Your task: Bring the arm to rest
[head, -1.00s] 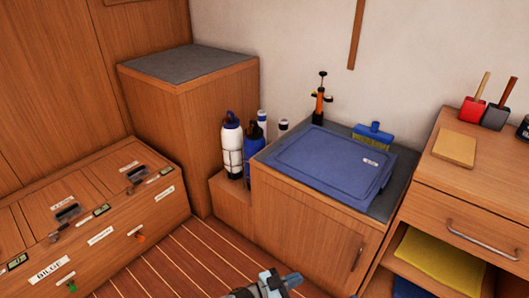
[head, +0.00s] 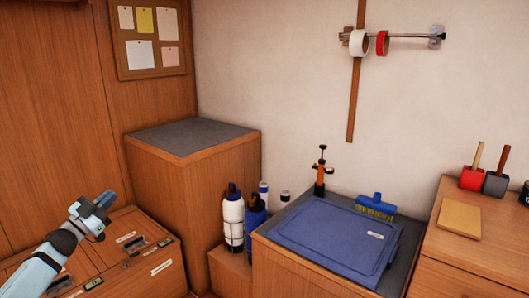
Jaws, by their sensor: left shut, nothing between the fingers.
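My left gripper (head: 104,199) is at the lower left of the head view, on my pale blue and black arm. It is shut and holds nothing. It is in front of the wooden bench (head: 150,262) with latches and labels, apart from anything I can make out. My right gripper is not in view.
A tall wooden cabinet (head: 195,185) with a grey top stands in the corner. Bottles (head: 233,220) stand beside the counter with a blue lid (head: 335,240), an orange pump (head: 319,175) and a brush (head: 375,205). A drawer unit (head: 455,262) is at right. Tape rolls hang on a rail (head: 405,36).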

